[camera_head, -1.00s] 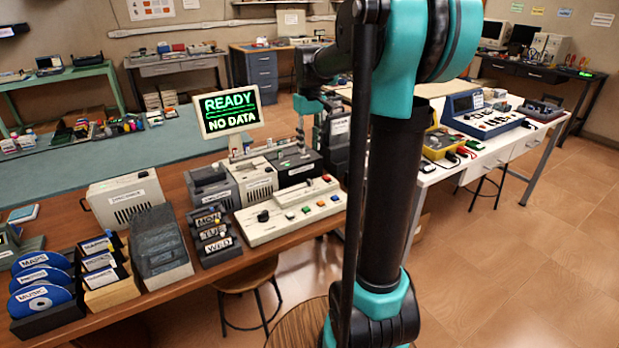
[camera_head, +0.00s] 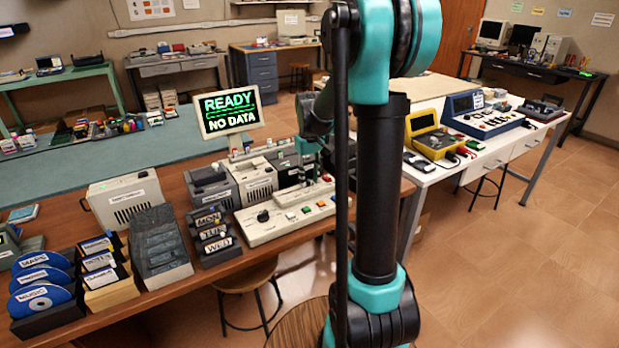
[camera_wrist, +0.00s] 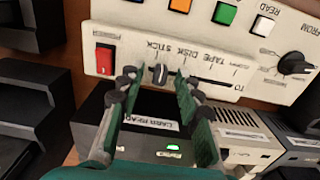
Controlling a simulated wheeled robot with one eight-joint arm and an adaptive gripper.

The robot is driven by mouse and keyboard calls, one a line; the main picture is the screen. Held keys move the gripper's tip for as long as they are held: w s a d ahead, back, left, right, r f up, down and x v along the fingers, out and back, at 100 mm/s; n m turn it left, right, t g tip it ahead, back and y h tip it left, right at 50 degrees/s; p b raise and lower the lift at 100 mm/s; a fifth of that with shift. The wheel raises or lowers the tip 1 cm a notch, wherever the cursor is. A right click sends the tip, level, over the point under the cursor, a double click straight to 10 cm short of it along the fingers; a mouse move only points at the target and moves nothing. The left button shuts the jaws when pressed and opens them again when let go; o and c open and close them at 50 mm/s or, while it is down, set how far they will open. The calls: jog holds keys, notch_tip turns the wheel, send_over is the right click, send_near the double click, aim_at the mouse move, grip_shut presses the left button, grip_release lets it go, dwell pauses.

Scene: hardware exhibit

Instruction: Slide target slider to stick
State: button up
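The beige control panel (camera_head: 285,228) lies on the brown table and fills the top of the wrist view (camera_wrist: 130,55). Its "TO" slider knob (camera_wrist: 158,74) is a small dark tab near the left end of the slot (camera_wrist: 210,82), close to the STICK and DISK labels. I cannot tell exactly which mark it lines up with. My gripper (camera_wrist: 158,84) is open, with one finger on each side of the knob and gaps visible between. In the head view, my gripper (camera_head: 310,158) is low over the panel's far right part, partly hidden by my arm.
The panel also carries a red switch (camera_wrist: 104,59), a green button (camera_wrist: 225,13) and a round FROM knob (camera_wrist: 292,63). The card reader (camera_wrist: 150,125) stands close behind the panel, beneath my fingers. A READY screen (camera_head: 229,110) stands behind the devices.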

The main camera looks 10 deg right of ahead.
grip_shut()
dwell(0.3)
jog(key=shift+w+d, duration=0.2)
jog(key=shift+d, duration=0.4)
grip_release()
jog(key=shift+d, duration=0.1)
jog(key=shift+r, duration=0.15)
